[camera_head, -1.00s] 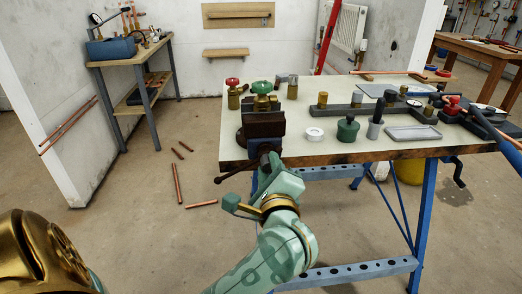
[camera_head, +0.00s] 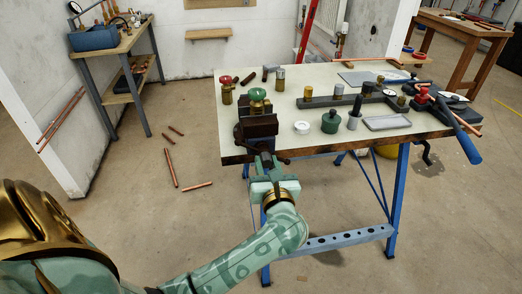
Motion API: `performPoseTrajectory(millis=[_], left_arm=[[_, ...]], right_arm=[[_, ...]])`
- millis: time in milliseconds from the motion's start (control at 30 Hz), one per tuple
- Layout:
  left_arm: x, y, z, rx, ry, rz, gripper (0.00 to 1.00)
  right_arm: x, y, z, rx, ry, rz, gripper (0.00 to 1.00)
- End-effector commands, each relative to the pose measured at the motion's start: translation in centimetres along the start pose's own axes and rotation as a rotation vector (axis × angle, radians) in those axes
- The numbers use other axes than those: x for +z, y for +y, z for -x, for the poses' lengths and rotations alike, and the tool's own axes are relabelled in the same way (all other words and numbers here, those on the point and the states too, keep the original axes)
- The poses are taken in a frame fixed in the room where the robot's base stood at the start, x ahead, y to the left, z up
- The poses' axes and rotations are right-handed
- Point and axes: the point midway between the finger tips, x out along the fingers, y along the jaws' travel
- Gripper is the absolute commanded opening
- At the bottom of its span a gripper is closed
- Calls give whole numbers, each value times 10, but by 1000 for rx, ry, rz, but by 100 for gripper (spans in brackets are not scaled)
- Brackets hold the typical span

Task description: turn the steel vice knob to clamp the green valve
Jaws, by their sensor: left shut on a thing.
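The green-handled valve (camera_head: 258,95) stands upright in the dark vice (camera_head: 258,127) at the bench's near left corner. Its brass lower part sits at the vice's top; I cannot tell how tightly the jaws press on it. The steel vice knob (camera_head: 267,158) is on the vice's near side, below the bench top, mostly hidden by my left gripper. My left gripper (camera_head: 268,168) is shut on the knob, with its arm reaching in from the lower left. My right gripper is not in view.
A red-handled valve (camera_head: 227,96) stands left of the green one. A white ring (camera_head: 302,127), a green pot (camera_head: 330,121) and a grey tray (camera_head: 388,122) lie to the right on the bench top (camera_head: 290,143). Copper pipes (camera_head: 171,168) lie on the floor at left.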

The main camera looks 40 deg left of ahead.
Motion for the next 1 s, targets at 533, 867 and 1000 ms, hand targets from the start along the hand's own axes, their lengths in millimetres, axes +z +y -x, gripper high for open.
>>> performPoseTrajectory(millis=[533, 867, 1000], left_arm=[[-5, 0, 4, -7, 15, -502, 0], [-7, -1, 3, -7, 14, -509, 42], [-5, -1, 2, -5, 9, -507, 42]], right_arm=[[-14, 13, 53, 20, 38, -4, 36], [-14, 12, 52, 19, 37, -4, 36], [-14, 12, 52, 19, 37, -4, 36]])
